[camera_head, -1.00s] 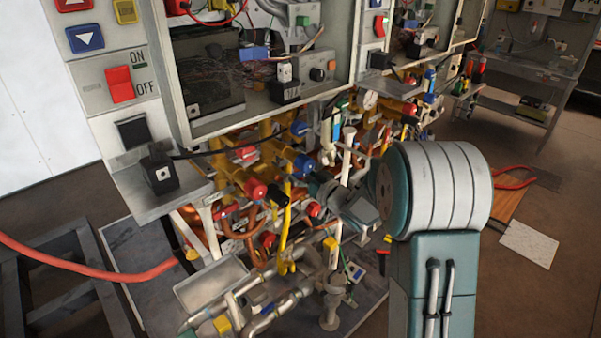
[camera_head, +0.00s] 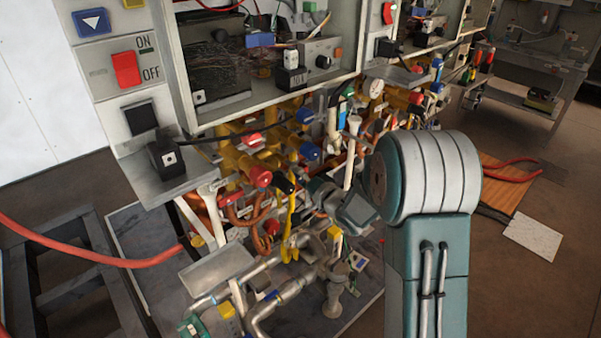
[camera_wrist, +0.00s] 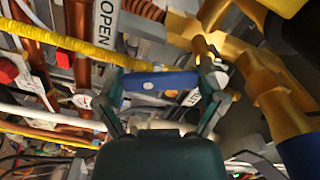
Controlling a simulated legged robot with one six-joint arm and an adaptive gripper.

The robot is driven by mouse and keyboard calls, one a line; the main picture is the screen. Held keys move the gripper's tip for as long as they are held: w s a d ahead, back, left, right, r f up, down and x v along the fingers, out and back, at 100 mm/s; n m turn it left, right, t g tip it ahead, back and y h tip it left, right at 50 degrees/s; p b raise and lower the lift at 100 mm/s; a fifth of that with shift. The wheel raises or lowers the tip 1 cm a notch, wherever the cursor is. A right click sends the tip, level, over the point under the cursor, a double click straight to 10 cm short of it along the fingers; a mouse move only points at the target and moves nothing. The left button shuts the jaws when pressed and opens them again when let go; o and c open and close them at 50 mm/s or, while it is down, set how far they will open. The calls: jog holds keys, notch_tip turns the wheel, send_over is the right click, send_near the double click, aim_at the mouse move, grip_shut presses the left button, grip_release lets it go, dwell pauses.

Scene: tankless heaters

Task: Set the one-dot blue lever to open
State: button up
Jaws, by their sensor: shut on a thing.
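The blue lever (camera_wrist: 160,81) shows one pale dot on its face and lies roughly level across the wrist view. My gripper (camera_wrist: 167,84) is shut on it, one finger at each end of the blue part. The lever's right end meets a metal joint by a brass valve body (camera_wrist: 205,38). A white label reading OPEN (camera_wrist: 104,18) is on the pipe up and left of the lever. In the head view my wrist (camera_head: 343,203) reaches in among the pipes; the held lever cannot be made out there.
Brass pipes (camera_wrist: 275,90) stand close on the right. A yellow hose (camera_wrist: 65,38) and copper pipes crowd the left. In the head view, a control cabinet (camera_head: 262,125) hangs above the pipework and a red hose (camera_head: 90,257) runs at left.

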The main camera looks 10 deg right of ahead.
jog(key=shift+s+a+f+m, duration=0.15)
jog(key=shift+a+m, duration=0.15)
jog(key=shift+m, duration=0.75)
jog(key=shift+s+a+f+m, duration=0.15)
jog(key=shift+a+m, duration=0.1)
jog(key=shift+m, duration=0.8)
jog(key=o, duration=1)
jog(key=v, duration=1.1)
jog(key=shift+s+d, duration=0.25)
jog(key=shift+s, duration=0.1)
